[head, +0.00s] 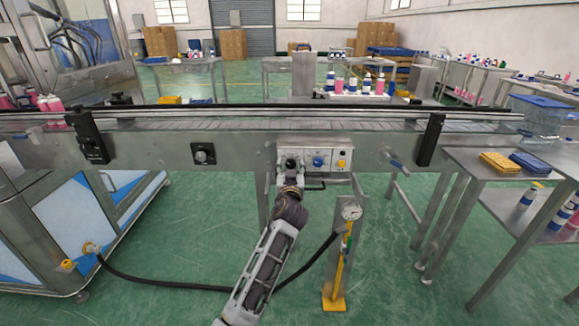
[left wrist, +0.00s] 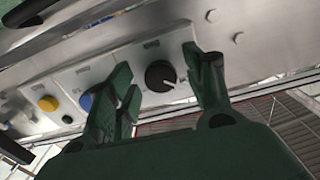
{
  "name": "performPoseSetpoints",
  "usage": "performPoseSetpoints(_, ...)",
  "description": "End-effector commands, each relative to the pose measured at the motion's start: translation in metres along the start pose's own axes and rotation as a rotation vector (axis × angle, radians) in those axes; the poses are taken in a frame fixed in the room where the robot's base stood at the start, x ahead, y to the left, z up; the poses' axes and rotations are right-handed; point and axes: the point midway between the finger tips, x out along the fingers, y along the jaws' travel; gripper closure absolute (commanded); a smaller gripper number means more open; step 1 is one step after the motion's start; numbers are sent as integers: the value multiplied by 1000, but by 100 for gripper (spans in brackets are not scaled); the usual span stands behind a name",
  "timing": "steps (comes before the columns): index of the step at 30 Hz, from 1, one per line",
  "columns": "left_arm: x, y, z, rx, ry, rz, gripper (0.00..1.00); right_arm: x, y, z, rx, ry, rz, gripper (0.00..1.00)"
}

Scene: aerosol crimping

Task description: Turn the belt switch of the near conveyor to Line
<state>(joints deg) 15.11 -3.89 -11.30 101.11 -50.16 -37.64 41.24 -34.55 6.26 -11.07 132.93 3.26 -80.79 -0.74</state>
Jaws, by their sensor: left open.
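The near conveyor (head: 235,146) runs across the head view with a white control panel (head: 330,153) on its front. The panel carries a black knob (left wrist: 160,76), a blue knob (head: 319,161) and a yellow button (head: 341,163). The black knob has a white pointer mark; the panel lettering is too small to read. My left gripper (head: 290,168) is at the panel's left end and partly covers the black knob in the head view. In the left wrist view its open fingers (left wrist: 163,72) stand on either side of the black knob; contact cannot be told.
Another dark knob (head: 203,154) is on the conveyor front to the left. A gauge stand (head: 346,235) with a yellow foot and a black hose (head: 165,285) are below the panel.

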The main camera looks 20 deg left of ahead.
Motion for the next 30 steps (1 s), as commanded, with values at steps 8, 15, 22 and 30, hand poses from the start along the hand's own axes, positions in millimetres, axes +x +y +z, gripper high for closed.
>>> performPoseSetpoints(8, -1, 1, 0, -1, 0, 0, 47, 2, 0, 3, 0, -6, 0, 11)
performPoseSetpoints(15, 0, 0, 0, -1, 0, 0, 65, 3, -1, 7, 1, -14, -2, 11)
performPoseSetpoints(22, 0, 0, 0, 0, 0, 0, 93, 3, 0, 6, 1, -13, -1, 11)
performPoseSetpoints(30, 0, 0, -1, 20, 0, 0, 93, 2, 0, 5, 1, -11, 0, 11)
